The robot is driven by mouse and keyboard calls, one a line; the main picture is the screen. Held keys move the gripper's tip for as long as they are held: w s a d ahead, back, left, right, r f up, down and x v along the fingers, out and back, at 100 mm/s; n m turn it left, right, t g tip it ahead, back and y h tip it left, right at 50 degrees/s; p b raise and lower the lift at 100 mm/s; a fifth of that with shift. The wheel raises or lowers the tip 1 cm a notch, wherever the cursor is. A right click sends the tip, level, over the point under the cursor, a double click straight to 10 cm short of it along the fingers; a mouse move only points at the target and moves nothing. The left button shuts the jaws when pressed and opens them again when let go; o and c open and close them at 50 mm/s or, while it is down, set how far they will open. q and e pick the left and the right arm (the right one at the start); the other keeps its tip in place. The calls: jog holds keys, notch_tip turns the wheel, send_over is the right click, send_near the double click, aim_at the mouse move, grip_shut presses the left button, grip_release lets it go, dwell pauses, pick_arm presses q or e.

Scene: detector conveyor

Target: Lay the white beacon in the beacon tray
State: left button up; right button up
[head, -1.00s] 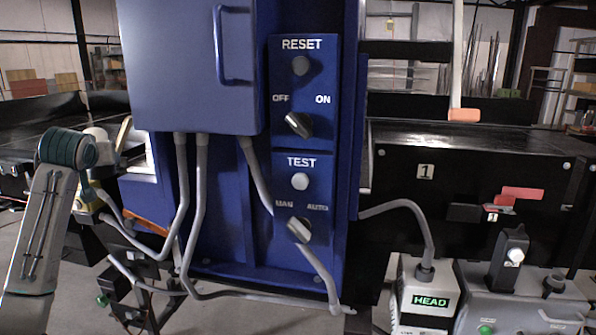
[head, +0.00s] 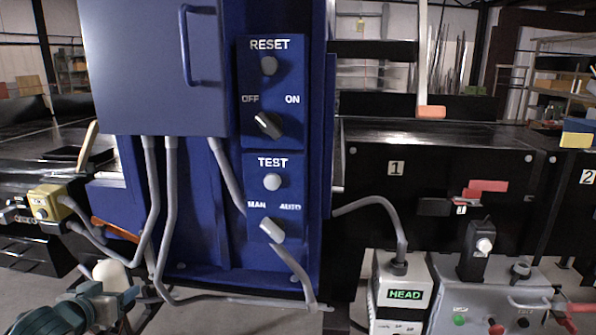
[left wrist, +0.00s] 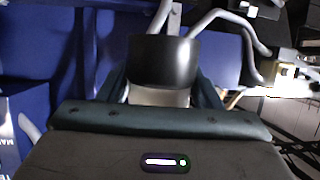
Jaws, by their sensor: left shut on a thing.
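The white beacon (head: 108,272) shows its pale rounded end at the lower left of the head view. My left gripper (head: 116,296), with dark green fingers, is shut on it. In the left wrist view the held beacon shows a pale part (left wrist: 160,97) between the fingers and a black, round part (left wrist: 164,62) beyond them. The gripper is low, in front of the blue cabinet's left side, and the beacon is clear of any surface that I can make out. I cannot pick out the beacon tray in either view. My right gripper is not in view.
A blue control cabinet (head: 282,185) with knobs and hanging grey conduits stands in the middle. A yellow box (head: 47,203) sits on the left. A black conveyor (head: 435,135) runs to the right. A HEAD box (head: 405,275) and a grey button box (head: 490,300) stand at the lower right.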

aim_at(129, 308)
pick_arm(q)
jog(key=shift+m+h, duration=0.3)
jog(key=shift+h, duration=0.1)
jog(key=s+d+f, duration=0.2)
jog(key=d, duration=0.1)
jog(key=shift+s+f, duration=0.2)
jog(key=shift+f, duration=0.05)
jog(key=d+f, duration=0.4)
jog(key=d, duration=1.4)
jog(key=shift+d+f, duration=0.15)
jog(key=shift+d, duration=0.05)
jog(key=shift+w, duration=0.1)
jog(key=s+d+r+m+g+h, duration=0.1)
jog(key=d+r+m+g+h, duration=0.1)
jog(key=d+m+g+h, duration=1)
jog(key=d+m+h, duration=0.1)
jog(key=d+m, duration=0.2)
jog(key=m, duration=0.2)
jog(key=shift+r+h, duration=0.15)
jog(key=shift+h, duration=0.15)
